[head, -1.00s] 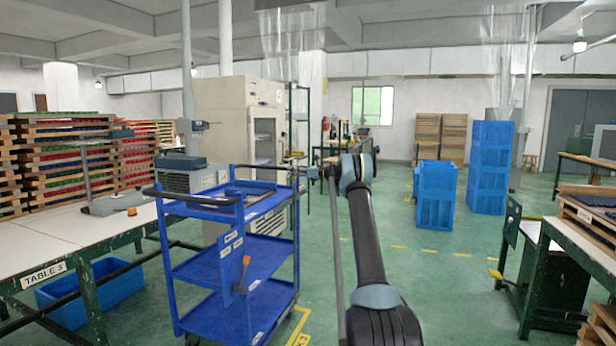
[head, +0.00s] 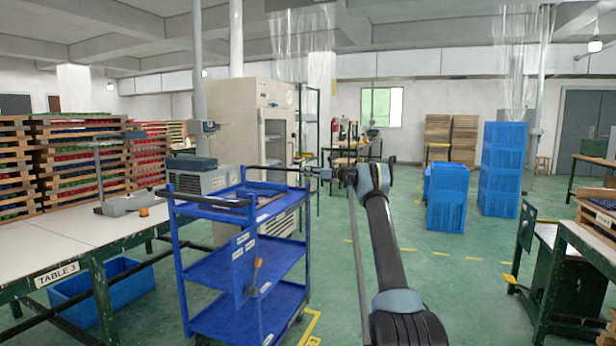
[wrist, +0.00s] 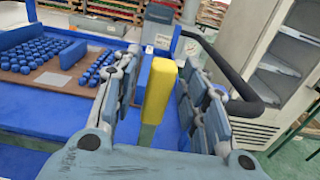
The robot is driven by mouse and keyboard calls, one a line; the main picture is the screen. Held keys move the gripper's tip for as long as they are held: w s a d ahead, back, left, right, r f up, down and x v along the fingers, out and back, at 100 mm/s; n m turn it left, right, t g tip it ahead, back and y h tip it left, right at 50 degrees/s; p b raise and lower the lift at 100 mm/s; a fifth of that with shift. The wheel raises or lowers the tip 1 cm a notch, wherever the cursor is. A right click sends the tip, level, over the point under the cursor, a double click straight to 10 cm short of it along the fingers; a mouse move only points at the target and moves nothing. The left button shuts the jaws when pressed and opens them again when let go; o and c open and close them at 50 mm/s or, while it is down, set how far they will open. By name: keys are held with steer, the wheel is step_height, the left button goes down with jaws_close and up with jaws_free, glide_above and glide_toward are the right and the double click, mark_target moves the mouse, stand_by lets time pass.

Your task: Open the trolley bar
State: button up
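The blue trolley (head: 222,262) stands left of centre in the head view, with black handles (head: 205,198) at its upper ends. An orange lever (head: 256,270) shows on its near side panel. My gripper (head: 318,173) is at the upper right corner of the trolley, by the far handle. In the wrist view, my gripper (wrist: 162,78) has its fingers apart, one on each side of an upright yellow piece (wrist: 158,90). Gaps show beside it; I cannot tell whether either finger touches it. The black handle (wrist: 240,85) curves behind the right finger.
The trolley top holds a brown board (wrist: 60,78) with blue pieces. Table 3 (head: 48,238) is at the left and a white cabinet (head: 235,115) behind the trolley. Blue crates (head: 503,165) stand at the right.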

steer(key=shift+d, duration=0.15)
steer(key=v, duration=1.1)
steer(key=shift+s+d, duration=0.15)
steer(key=shift+d, duration=0.2)
steer(key=shift+f, duration=0.15)
